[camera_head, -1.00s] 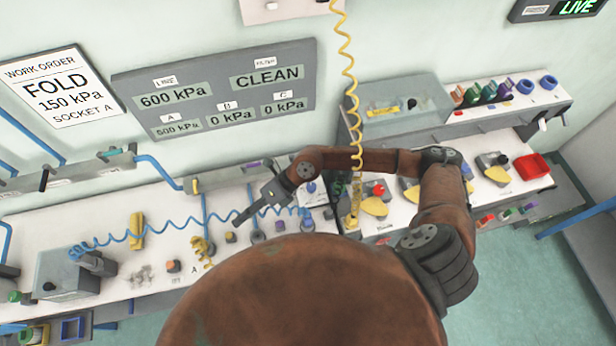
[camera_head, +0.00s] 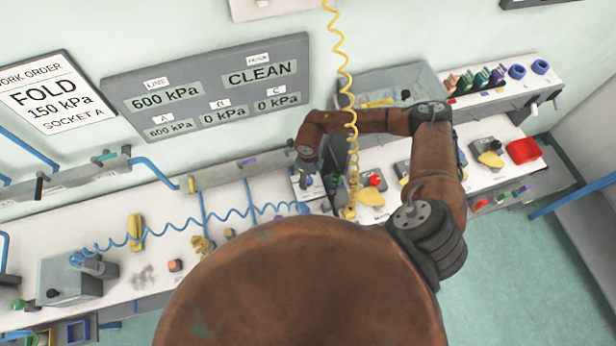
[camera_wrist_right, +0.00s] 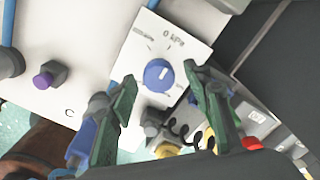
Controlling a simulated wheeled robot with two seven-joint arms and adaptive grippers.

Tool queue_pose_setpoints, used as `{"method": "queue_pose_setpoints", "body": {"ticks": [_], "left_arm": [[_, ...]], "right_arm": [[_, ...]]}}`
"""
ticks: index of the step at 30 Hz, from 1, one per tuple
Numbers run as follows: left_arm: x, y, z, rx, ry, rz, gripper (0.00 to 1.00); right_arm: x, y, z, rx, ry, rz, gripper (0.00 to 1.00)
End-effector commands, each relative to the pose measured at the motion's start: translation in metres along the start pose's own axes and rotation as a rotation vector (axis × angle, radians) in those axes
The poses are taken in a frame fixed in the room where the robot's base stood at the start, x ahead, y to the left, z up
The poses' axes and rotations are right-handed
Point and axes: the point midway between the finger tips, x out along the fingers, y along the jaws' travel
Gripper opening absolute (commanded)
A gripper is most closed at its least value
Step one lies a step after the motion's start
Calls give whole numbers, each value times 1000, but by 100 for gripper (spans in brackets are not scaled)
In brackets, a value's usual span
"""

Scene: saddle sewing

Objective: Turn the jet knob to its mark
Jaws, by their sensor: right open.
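A round blue knob (camera_wrist_right: 159,75) with a white pointer line sits on a white dial plate (camera_wrist_right: 183,31) in the right wrist view. The plate has tick marks and reads 0 kPa at its top; I cannot read a jet label on it. The pointer is close to the 0 kPa side. My right gripper (camera_wrist_right: 160,70) is open, with one green finger on each side of the knob in the picture. I see no contact with the knob. In the head view the right gripper (camera_head: 307,172) points down over the bench, hiding part of the dial. My left gripper is not in view.
A yellow coiled hose (camera_head: 345,75) hangs close by my right arm. A blue coiled hose (camera_head: 180,232) runs along the bench. A purple knob (camera_wrist_right: 50,74) stands left of the dial plate. A gauge board (camera_head: 212,88) hangs on the wall. A red tray (camera_head: 523,151) is at right.

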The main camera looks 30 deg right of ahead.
Motion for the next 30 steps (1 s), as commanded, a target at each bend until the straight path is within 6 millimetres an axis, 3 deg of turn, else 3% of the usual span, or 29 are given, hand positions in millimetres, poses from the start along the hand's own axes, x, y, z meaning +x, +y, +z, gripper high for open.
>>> {"method": "queue_pose_setpoints", "body": {"ticks": [11, 30], "left_arm": [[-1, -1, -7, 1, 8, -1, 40], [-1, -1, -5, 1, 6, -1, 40]], "right_arm": [[7, 1, 1, -4, -1, 0, 45], [7, 0, 1, -3, -1, 0, 4]]}}
